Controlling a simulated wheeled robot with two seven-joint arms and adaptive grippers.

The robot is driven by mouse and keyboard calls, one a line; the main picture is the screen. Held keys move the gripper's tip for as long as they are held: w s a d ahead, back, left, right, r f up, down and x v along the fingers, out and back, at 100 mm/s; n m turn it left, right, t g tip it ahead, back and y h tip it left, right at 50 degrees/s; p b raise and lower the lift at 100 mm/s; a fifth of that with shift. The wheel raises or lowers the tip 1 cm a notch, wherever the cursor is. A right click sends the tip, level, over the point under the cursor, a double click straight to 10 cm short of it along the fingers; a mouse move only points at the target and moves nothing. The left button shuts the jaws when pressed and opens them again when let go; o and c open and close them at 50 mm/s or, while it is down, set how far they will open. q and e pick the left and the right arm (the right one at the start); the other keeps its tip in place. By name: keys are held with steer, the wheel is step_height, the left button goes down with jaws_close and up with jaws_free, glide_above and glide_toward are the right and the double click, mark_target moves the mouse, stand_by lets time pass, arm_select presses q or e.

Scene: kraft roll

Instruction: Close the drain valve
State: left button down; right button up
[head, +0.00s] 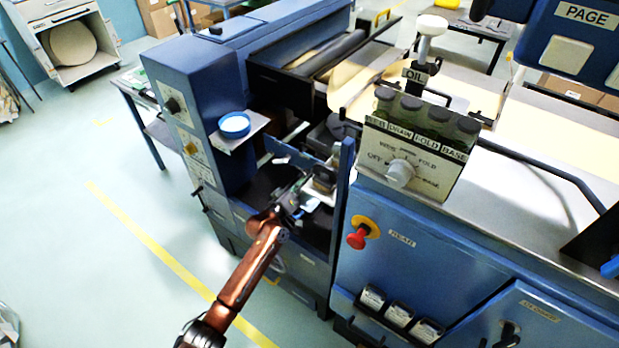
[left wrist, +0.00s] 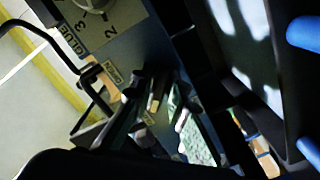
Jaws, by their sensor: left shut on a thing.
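My left gripper (head: 298,190) reaches into the dark recess at the front of the blue machine (head: 400,270). It also shows in the left wrist view (left wrist: 160,108), shut on a small dark part that its fingers largely hide. I cannot make out for sure that this part is the drain valve's handle, or how it is turned. My right gripper is not in view.
A blue round lid or dish (head: 234,124) sits on a small shelf left of the recess. A red knob (head: 357,239) sticks out on the machine's front. A labelled control box (head: 415,160) stands above it. The floor at left is clear, with a yellow line (head: 150,240).

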arm_select(q)
steer(key=c, duration=2)
jaws_free()
steer(key=shift+s, duration=0.1)
steer(key=v, duration=1.1)
steer(key=shift+s+a, duration=0.25)
steer(key=shift+s, duration=0.05)
